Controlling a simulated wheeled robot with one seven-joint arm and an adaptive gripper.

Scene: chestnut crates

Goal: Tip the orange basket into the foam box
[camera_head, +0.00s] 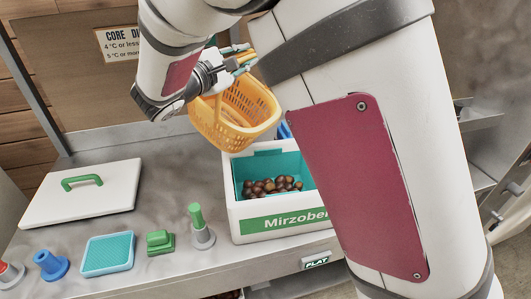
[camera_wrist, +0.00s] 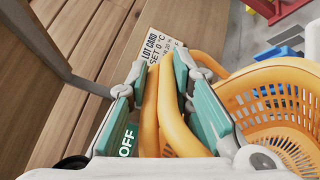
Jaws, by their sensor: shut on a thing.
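The orange basket (camera_head: 248,108) hangs tilted in the air above the back left part of the foam box. My gripper (camera_head: 236,58) is shut on the basket's handle. In the wrist view, the gripper's teal pads (camera_wrist: 168,95) close around the orange handle (camera_wrist: 160,110), and the basket's slotted wall (camera_wrist: 265,95) shows at the right. The part of the basket I can see into looks empty. The white foam box (camera_head: 280,228) has a teal lining and a green label. A pile of brown chestnuts (camera_head: 272,186) lies inside it. My arm hides the box's right side.
A white lid with a green handle (camera_head: 82,193) lies on the counter at left. A teal tray (camera_head: 107,254), a green block (camera_head: 160,242), a green-handled stamp (camera_head: 200,228) and a blue knob-like piece (camera_head: 50,264) stand along the front. A sign hangs on the back panel (camera_head: 118,43).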

